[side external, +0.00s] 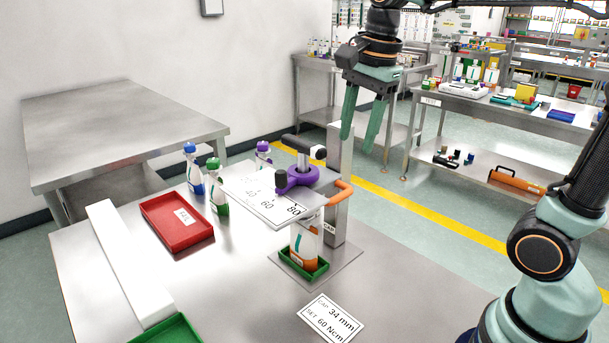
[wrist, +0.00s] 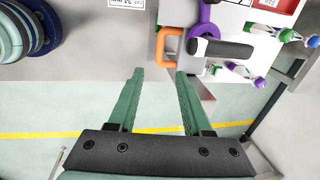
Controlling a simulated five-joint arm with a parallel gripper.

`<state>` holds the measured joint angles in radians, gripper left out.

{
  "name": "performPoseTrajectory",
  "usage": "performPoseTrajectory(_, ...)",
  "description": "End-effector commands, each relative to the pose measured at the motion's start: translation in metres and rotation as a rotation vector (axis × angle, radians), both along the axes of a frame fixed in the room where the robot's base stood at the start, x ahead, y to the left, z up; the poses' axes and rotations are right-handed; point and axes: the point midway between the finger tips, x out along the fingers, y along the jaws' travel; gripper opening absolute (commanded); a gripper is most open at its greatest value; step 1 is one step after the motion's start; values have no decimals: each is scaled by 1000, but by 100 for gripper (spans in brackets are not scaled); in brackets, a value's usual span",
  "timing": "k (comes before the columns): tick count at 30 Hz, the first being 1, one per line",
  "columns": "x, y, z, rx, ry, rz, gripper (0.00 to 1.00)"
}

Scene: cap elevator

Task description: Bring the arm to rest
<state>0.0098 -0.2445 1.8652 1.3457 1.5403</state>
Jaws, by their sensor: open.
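My gripper (side external: 357,140) hangs high, beyond and to the right of the cap elevator in the side view. Its green fingers are apart with nothing between them, and they also show in the wrist view (wrist: 157,73). The elevator has a grey column (side external: 341,165), a white scale plate (side external: 262,200), a purple ring (side external: 297,178) and an orange handle (side external: 340,192). A bottle with an orange and teal label (side external: 304,245) stands upright under the plate in a green holder (side external: 303,265). The gripper appears clear of all of these.
A red tray (side external: 177,222) lies at left, beside a long white bar (side external: 130,262). A printed card (side external: 330,318) lies in front. Other benches stand behind.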

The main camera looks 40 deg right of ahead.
Motion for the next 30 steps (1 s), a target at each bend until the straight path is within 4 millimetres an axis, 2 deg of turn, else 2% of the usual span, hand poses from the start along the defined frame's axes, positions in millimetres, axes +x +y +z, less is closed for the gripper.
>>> performPoseTrajectory(5,-2,0,-1,-5,-5,28,50)
performPoseTrajectory(8,-6,0,-5,-26,-28,131,50)
performPoseTrajectory(21,-44,3,-47,-324,-207,1080,50)
performPoseTrajectory(25,-52,3,-58,-422,-235,1296,50)
performPoseTrajectory(30,-56,3,-67,-497,-250,1444,50)
